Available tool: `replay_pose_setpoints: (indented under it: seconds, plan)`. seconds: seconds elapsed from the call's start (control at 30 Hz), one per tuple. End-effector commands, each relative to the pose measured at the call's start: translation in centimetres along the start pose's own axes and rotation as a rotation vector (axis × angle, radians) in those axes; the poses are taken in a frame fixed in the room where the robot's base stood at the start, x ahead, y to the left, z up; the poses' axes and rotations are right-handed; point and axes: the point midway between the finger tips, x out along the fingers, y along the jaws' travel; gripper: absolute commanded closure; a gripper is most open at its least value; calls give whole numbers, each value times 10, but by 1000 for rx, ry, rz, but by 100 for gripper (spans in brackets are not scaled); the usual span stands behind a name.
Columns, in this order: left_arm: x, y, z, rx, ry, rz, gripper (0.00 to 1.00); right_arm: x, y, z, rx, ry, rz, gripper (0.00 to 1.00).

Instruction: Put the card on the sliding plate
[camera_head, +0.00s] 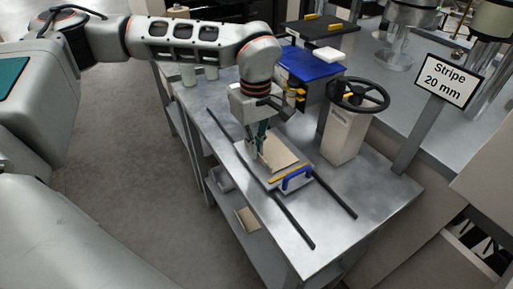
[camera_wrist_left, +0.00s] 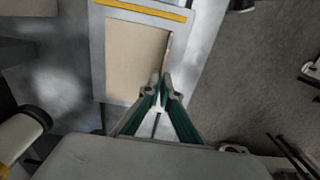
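The flat tan card (camera_head: 282,152) is over the metal sliding plate (camera_head: 311,183), which has a yellow strip and a blue handle. In the left wrist view the card (camera_wrist_left: 136,62) covers much of the plate (camera_wrist_left: 99,60), below the yellow strip. My left gripper (camera_head: 263,143) points down at the card's side. In the left wrist view its fingertips (camera_wrist_left: 160,84) are close together at the card's lower right, where a thin brown edge runs in between them. Whether the card fully touches the plate is unclear. My right gripper is not in view.
Two dark rails (camera_head: 290,219) flank the plate on the metal table. A post with a black handwheel (camera_head: 345,137) stands right of it. A blue tray (camera_head: 310,63) lies behind. A "Stripe 20 mm" sign (camera_head: 446,80) stands at right. A tan piece (camera_head: 248,220) lies on the lower shelf.

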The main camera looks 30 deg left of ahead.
Motion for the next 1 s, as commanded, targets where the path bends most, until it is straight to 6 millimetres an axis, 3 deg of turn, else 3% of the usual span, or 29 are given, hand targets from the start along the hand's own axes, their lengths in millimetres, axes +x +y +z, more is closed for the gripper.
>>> replay_pose_setpoints:
  seconds: [0.37, 0.47, 0.5, 0.83, 1.0]
  plan:
    - [4, 0, 0, 0, 1, 1, 100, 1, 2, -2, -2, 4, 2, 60]
    - [4, 0, 0, -1, 1, 1, 80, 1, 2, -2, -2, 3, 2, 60]
    - [4, 0, 0, 0, 1, 1, 79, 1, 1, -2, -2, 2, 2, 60]
    - [1, 0, 0, 0, 1, 2, 79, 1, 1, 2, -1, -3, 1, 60]
    - [-22, 1, -1, -1, 4, 6, 79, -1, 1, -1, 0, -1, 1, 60]
